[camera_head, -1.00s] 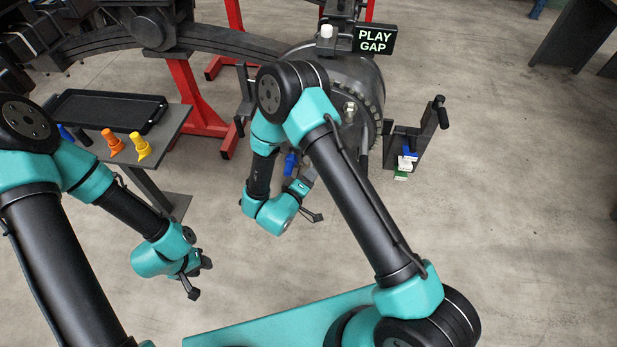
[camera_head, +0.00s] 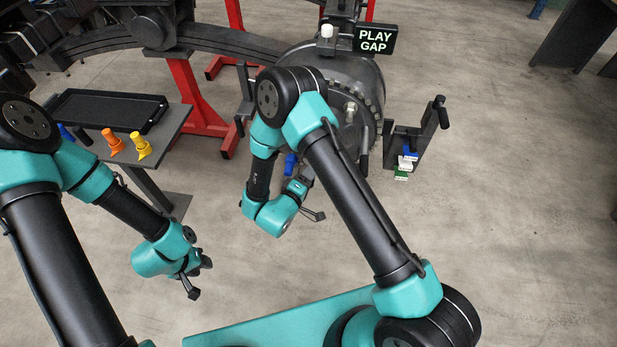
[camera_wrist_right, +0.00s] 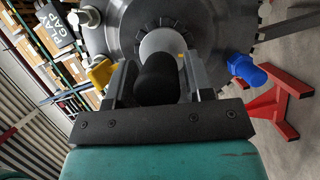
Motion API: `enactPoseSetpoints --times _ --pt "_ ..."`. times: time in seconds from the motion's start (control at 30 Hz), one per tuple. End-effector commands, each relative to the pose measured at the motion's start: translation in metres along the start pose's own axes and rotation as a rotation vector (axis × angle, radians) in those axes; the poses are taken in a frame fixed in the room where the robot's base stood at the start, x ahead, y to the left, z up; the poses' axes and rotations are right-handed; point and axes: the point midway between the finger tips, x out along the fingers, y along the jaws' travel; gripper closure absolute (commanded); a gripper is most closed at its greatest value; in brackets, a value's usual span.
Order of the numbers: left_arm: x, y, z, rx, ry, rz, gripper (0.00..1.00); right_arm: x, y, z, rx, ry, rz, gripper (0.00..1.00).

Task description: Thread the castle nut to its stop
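The hub drum (camera_head: 335,85) stands at the back centre, with my right arm in front of much of it. My right gripper (camera_head: 311,195) is at the drum's lower front. In the right wrist view its fingers (camera_wrist_right: 158,78) stand apart on either side of a black cylinder (camera_wrist_right: 155,82). A pale grey round collar (camera_wrist_right: 162,42) shows behind that cylinder, on the drum face (camera_wrist_right: 215,30). I cannot tell which part is the castle nut, or whether the fingers touch it. My left gripper (camera_head: 199,277) is open and empty above the floor at lower left.
A side table with a black tray (camera_head: 108,108) carries an orange item (camera_head: 113,140) and a yellow item (camera_head: 140,145). A blue piece (camera_head: 290,163) is close to my right gripper. A PLAY GAP sign (camera_head: 375,40) stands above the drum.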

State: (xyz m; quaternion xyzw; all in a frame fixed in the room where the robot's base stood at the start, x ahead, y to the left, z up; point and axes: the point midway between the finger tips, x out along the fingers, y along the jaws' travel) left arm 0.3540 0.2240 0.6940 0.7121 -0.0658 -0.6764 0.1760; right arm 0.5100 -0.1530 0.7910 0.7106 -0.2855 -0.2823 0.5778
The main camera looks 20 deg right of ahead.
Motion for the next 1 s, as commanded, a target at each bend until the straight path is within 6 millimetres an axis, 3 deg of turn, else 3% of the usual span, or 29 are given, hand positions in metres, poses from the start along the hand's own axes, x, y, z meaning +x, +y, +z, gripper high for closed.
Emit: enactPoseSetpoints --times 0.13,0.53,1.0 --pt "0.000 0.000 0.000 0.000 0.000 0.000 0.62 0.000 0.000 0.000 0.000 0.000 0.000 0.39" --pt "0.000 0.000 0.000 0.000 0.000 0.000 0.62 -0.008 0.000 -0.001 0.000 0.002 -0.001 0.39" --pt "0.000 0.000 0.000 0.000 0.000 0.000 0.62 -0.082 0.000 -0.001 -0.001 0.004 0.000 0.39"
